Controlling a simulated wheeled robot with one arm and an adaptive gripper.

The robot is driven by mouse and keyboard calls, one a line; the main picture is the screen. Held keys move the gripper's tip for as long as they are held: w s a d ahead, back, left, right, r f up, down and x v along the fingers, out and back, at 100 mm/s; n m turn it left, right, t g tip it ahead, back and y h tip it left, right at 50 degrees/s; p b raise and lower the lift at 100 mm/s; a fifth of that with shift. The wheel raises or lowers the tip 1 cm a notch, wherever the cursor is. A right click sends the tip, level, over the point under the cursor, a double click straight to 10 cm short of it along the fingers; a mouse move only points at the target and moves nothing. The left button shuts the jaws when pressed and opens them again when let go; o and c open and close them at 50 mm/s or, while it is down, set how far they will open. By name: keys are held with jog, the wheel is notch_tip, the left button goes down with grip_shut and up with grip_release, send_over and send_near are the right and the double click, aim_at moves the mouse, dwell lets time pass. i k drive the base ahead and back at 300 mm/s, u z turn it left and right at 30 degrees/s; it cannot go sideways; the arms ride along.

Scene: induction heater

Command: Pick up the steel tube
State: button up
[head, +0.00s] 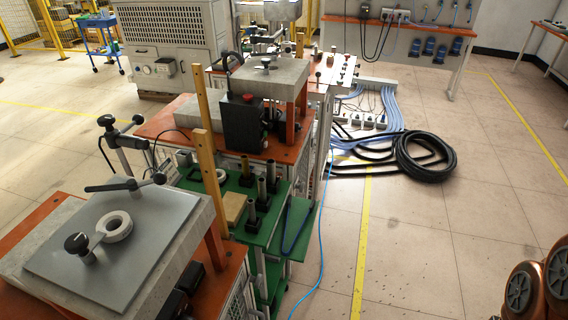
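Three upright tubes stand on the green table in the middle of the head view. The rear tube (272,174), the middle tube (262,188) and the front tube (250,212) each sit in a dark foot and have a dull metallic upper part. I cannot tell which of them is the steel tube. The green table (287,222) lies between two orange workbenches. My gripper is not in view, so I cannot see whether it is open or shut.
A tan block (234,207) lies left of the tubes, close to wooden posts (208,145). The near bench carries a grey plate (150,240) with a clamp and ring. A coiled black hose (425,158) and blue cables lie on the floor. Floor right of the tables is mostly clear.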

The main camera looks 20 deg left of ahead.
aim_at(261, 180)
jog(key=i, duration=0.5)
jog(key=u, duration=2.75)
jog(key=i, duration=0.5)
jog(key=z, duration=0.1)
